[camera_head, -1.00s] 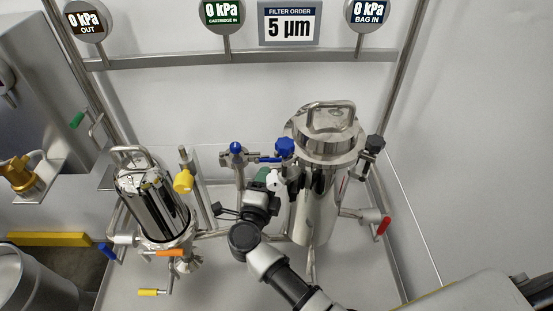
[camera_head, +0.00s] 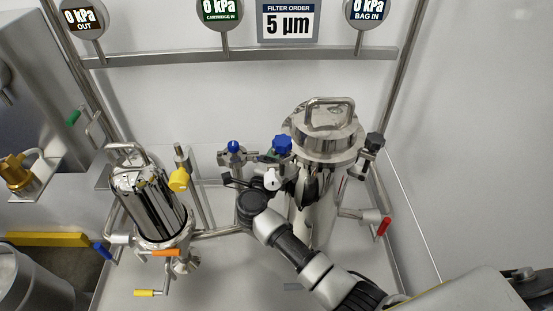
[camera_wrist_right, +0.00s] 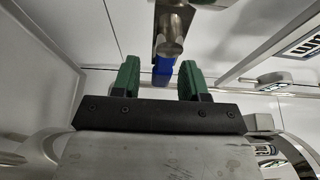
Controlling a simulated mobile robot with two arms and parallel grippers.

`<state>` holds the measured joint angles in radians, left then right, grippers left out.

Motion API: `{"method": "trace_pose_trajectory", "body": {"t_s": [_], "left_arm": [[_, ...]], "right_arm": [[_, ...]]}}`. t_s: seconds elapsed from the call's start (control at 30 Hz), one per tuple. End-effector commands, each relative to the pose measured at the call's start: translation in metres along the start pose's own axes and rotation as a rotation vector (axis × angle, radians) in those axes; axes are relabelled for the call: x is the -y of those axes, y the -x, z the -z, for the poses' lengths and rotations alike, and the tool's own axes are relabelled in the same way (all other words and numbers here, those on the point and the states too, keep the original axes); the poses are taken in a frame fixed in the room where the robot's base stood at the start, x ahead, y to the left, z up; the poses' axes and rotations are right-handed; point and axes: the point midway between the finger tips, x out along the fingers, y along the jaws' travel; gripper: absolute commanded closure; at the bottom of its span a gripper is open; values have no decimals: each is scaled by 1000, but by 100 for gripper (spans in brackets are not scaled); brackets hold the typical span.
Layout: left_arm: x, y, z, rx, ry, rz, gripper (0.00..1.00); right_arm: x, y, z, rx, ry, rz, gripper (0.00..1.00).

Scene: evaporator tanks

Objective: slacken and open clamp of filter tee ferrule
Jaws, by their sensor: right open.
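My right gripper (camera_wrist_right: 160,64) is open, with its two green fingers apart. In the right wrist view a steel fitting (camera_wrist_right: 171,45) with a blue part (camera_wrist_right: 162,75) lies between and beyond the fingers; I cannot tell whether they touch. In the head view my arm reaches the pipework left of the large filter housing (camera_head: 318,140), where a little green (camera_head: 270,154) shows. Nearby are a blue knob (camera_head: 282,145), another blue-topped fitting (camera_head: 233,148) and a white knob (camera_head: 271,179). I cannot tell which clamp belongs to the filter tee ferrule. My left gripper is not in view.
A smaller steel housing (camera_head: 150,200) with a yellow knob (camera_head: 179,179) stands at left. A black knob (camera_head: 375,141) and red handle (camera_head: 383,227) are at right. A rail with gauges (camera_head: 240,58) crosses behind.

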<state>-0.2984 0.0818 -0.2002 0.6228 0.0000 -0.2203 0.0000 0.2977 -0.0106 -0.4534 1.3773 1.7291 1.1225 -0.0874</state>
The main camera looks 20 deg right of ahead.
Motion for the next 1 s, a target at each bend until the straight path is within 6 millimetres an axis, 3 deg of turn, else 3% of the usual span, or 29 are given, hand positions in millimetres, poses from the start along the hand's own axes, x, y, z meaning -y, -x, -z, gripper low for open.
{"method": "trace_pose_trajectory", "body": {"t_s": [0.13, 0.43, 1.0], "left_arm": [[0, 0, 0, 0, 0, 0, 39], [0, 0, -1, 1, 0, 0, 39], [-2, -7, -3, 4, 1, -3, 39]], "right_arm": [[0, 0, 0, 0, 0, 0, 56], [0, 0, 0, 0, 1, 0, 100], [-1, 8, 2, -141, 2, -1, 100]]}}
